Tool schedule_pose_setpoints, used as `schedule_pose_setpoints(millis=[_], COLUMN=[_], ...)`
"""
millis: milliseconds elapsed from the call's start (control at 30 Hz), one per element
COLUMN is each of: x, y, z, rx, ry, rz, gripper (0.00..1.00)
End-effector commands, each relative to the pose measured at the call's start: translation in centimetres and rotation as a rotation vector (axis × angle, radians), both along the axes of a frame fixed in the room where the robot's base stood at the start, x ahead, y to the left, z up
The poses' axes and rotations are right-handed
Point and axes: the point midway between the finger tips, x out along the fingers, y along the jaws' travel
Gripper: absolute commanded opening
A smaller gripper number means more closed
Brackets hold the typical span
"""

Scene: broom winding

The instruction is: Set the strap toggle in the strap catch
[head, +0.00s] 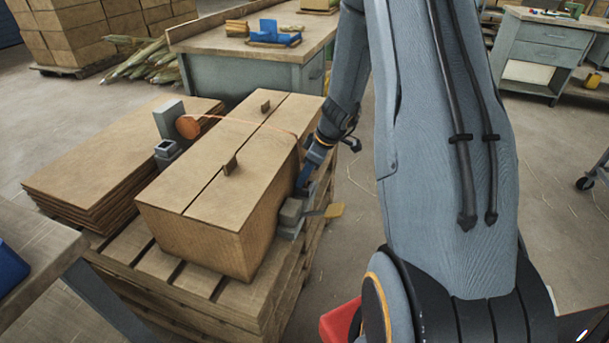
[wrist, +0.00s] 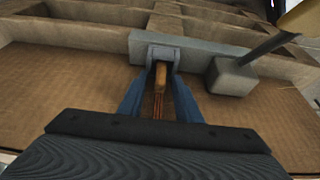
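The carton (head: 215,185) stands on a pallet. The thin orange strap (head: 255,122) runs from an orange disc (head: 187,126) across its top to the right side. There the grey strap catch (head: 291,213) sits low, with a yellow-ended lever. My gripper (head: 304,178) is just above the catch. In the wrist view, the orange-brown strap toggle (wrist: 160,76) lies between my blue fingers (wrist: 160,88), at the mouth of the catch's grey fork (wrist: 163,52). Reddish strap strands run back from it. Whether the finger pads touch the toggle, and how deep it sits, is unclear.
The catch's grey block (wrist: 232,76) and lever stand close right of my fingers in the wrist view. Flat cardboard sheets (head: 110,165) lie left of the carton. A workbench (head: 255,65) is behind. Floor right of the pallet (head: 225,285) is clear.

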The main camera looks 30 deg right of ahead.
Motion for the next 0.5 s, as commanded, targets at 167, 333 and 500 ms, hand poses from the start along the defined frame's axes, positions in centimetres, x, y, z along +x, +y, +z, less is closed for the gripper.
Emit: schedule_pose_setpoints(millis=[167, 333, 500], x=[0.0, 0.0, -0.4], y=[0.0, 0.0, -0.6], z=[0.0, 0.2, 2.3], rx=[0.0, 0.0, -0.002], ry=[0.0, 0.0, -0.004], rz=[0.0, 0.0, -0.001], gripper=[0.3, 0.3, 0.3])
